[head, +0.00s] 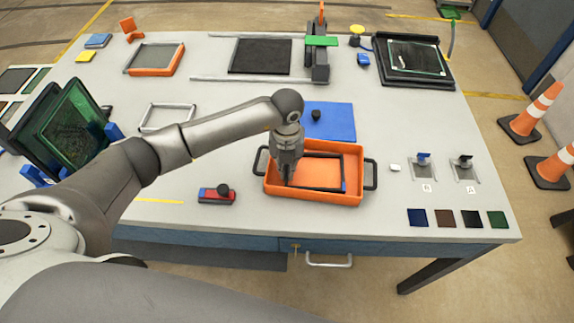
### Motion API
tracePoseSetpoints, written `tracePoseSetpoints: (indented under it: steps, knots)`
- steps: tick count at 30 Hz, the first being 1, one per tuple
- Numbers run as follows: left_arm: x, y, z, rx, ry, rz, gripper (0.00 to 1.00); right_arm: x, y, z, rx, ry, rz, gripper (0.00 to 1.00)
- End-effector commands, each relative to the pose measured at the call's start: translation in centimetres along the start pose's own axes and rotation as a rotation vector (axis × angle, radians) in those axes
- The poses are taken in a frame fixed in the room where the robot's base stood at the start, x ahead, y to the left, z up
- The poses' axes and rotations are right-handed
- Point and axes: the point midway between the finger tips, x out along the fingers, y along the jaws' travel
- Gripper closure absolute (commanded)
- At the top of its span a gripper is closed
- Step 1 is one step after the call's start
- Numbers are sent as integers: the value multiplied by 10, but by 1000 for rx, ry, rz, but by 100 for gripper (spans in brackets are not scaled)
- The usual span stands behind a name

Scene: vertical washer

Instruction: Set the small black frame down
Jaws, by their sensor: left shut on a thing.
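The small black frame (341,170) is a thin dark outline inside the orange tray (318,199), with a bit of blue near its front right corner. My left gripper (287,178) points down into the left part of the tray and is shut on the frame's left side. The gripper hides part of that side. I cannot tell whether the frame touches the tray floor. The tray has a black handle at each end. My right gripper is not in view.
A blue mat (332,122) lies behind the tray. A red and black tool (217,195) lies to its left, and two small switches (424,160) sit to its right. Dark green panels (72,128) stand at the left. Colour swatches (445,218) lie front right.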

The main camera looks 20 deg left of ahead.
Motion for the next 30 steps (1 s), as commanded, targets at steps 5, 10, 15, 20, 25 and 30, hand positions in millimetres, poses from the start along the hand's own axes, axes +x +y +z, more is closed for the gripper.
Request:
tracePoseSetpoints:
  steps: [5, 10, 15, 20, 25, 30]
  knots:
    - [1, 0, 0, -1, 0, 0, 73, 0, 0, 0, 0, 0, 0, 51]
    - [0, 0, 0, -1, 0, 0, 72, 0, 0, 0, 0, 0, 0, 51]
    - [-1, 0, 0, -1, 0, 0, 72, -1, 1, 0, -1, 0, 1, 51]
    - [-14, 0, 1, 0, -2, -2, 72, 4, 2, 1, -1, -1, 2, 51]
    - [-49, 0, 2, 2, -6, -3, 72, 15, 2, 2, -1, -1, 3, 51]
    - [-86, 0, 1, 1, -4, -2, 72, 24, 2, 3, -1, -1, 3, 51]
